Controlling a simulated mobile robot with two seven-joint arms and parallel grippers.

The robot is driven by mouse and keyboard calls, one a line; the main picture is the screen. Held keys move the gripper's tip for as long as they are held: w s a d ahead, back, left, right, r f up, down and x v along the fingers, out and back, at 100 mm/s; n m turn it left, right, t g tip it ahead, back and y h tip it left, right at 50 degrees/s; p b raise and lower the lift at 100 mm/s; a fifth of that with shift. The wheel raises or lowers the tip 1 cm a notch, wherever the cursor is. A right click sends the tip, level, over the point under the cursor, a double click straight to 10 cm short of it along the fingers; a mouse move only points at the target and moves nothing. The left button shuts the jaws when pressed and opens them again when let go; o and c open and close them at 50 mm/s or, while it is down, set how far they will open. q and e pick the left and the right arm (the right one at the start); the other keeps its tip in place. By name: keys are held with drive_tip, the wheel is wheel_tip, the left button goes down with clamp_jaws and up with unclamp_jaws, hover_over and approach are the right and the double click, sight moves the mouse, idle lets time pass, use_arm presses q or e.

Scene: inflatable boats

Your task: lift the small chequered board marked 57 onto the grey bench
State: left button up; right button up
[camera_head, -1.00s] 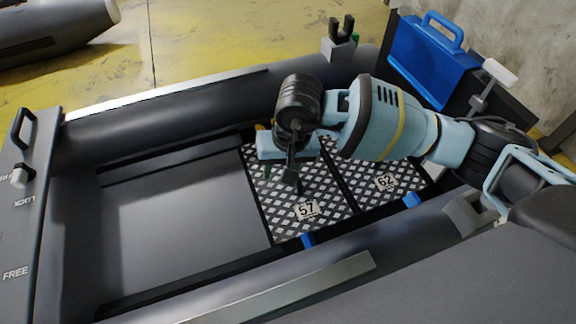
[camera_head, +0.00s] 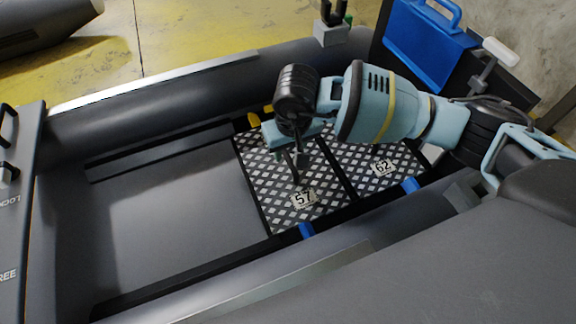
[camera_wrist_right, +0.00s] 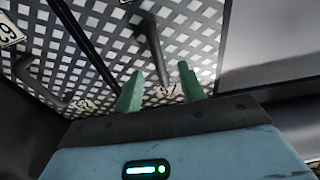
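The small chequered board marked 57 (camera_head: 318,178) lies in the boat's floor, its number plate towards the near side. It fills much of the right wrist view (camera_wrist_right: 195,35), where a dark bar, perhaps its handle, stands out ahead of the fingers. A flat grey surface (camera_head: 440,255) at the lower right may be the grey bench. My left gripper is not in view.
A similar board marked 62 (camera_head: 385,155) lies right of board 57, across a dark divider. Blue tabs (camera_head: 306,231) sit along the near edge. A blue case (camera_head: 425,45) stands behind. The grey floor panel (camera_head: 170,215) to the left is clear.

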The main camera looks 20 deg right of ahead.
sight(288, 157)
drive_tip(key=shift+w+f, duration=0.2)
drive_tip(key=shift+f, duration=0.75)
drive_tip(key=shift+w+f, duration=0.2)
drive_tip(key=shift+f, duration=0.7)
clamp_jaws()
drive_tip(key=shift+r, duration=0.1)
